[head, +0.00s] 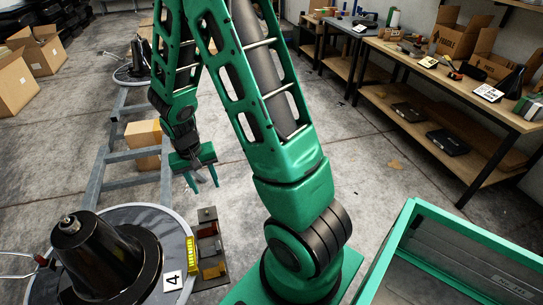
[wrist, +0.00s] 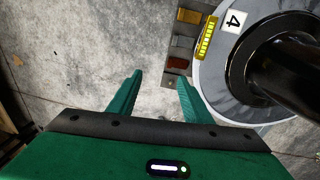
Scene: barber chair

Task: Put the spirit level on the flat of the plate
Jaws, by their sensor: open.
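The spirit level appears to be the short yellow bar (head: 191,256) with dark marks, by the right rim of the round grey plate (head: 187,226). In the wrist view the yellow bar (wrist: 207,37) lies between a narrow dark tray and the plate (wrist: 208,95); I cannot tell which it rests on. A black column stands on the plate's middle, leaving a grey ring around it. My gripper (head: 200,179) hangs open and empty beyond the plate and tray. In the wrist view my gripper (wrist: 160,78) has its fingers apart over the floor, left of the plate.
The dark tray (head: 207,214) beside the plate holds a brown-orange block (wrist: 180,48) and other small pieces. A white card marked 4 (head: 173,281) is on the plate. A grey ladder-like frame (head: 113,150) runs behind. A green-rimmed box (head: 470,235) is at right, a workbench (head: 440,78) behind it.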

